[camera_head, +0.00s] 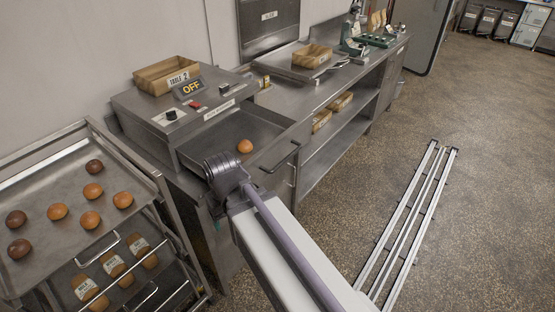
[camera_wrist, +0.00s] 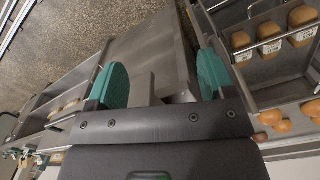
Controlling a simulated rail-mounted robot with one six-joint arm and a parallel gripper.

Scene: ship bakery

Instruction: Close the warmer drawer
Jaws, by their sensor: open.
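The warmer (camera_head: 185,110) is a steel box on the counter with an OFF sign, a red button and a black knob. Its drawer (camera_head: 222,128) stands pulled out in the head view, with one brown bun (camera_head: 245,146) inside. The drawer's bar handle (camera_head: 282,160) is on its front, at the right. My gripper (camera_wrist: 160,82) is open in the wrist view, its two teal fingers apart, with grey metal surfaces beyond them. In the head view my arm hides most of the gripper, near the drawer's front left corner. I cannot tell whether it touches anything.
A rack (camera_head: 150,178) with a tray of several buns and wrapped loaves below stands at the left. A crate (camera_head: 166,76) sits on the warmer. The counter (camera_head: 290,95) runs back right with another crate (camera_head: 312,56). Floor rails (camera_head: 408,225) lie right; the surrounding floor is clear.

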